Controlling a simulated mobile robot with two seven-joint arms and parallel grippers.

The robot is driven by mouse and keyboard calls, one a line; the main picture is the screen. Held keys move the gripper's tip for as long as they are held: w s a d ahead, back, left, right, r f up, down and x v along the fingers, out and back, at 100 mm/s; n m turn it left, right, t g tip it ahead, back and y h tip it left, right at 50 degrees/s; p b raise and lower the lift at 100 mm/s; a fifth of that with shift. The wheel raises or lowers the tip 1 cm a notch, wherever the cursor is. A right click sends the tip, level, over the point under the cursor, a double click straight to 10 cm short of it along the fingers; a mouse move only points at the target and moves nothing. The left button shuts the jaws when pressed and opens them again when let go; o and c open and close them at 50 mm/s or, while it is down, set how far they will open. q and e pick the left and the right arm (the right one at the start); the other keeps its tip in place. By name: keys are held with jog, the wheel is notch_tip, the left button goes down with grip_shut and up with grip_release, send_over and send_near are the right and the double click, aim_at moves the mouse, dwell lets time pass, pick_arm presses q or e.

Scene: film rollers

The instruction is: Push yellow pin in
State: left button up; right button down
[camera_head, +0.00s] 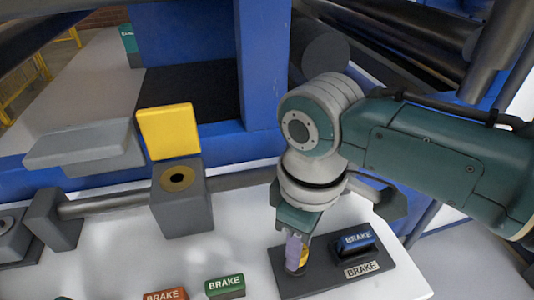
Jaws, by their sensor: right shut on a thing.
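The yellow pin (303,257) shows in the head view at the lower middle, on a dark base plate (320,282). It is partly hidden by my right gripper (296,252), which comes down from above. The right gripper's purple-grey fingers are shut at the pin, and the pin looks upright between or just behind them. The fingertips are close to the plate. How deep the pin sits cannot be told. My left gripper is not in view.
A blue BRAKE block (357,239) stands on the plate just right of the gripper. Green (225,286) and red (165,295) BRAKE blocks lie to the left. A grey block (181,208) with a raised yellow flap (168,131) stands further left. Dark rollers (320,50) are behind.

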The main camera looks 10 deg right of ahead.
dwell(0.7)
jog(key=shift+f+b, duration=0.35)
jog(key=shift+f, duration=0.6)
jog(key=c, duration=0.6)
grip_release()
jog(key=shift+o, duration=0.2)
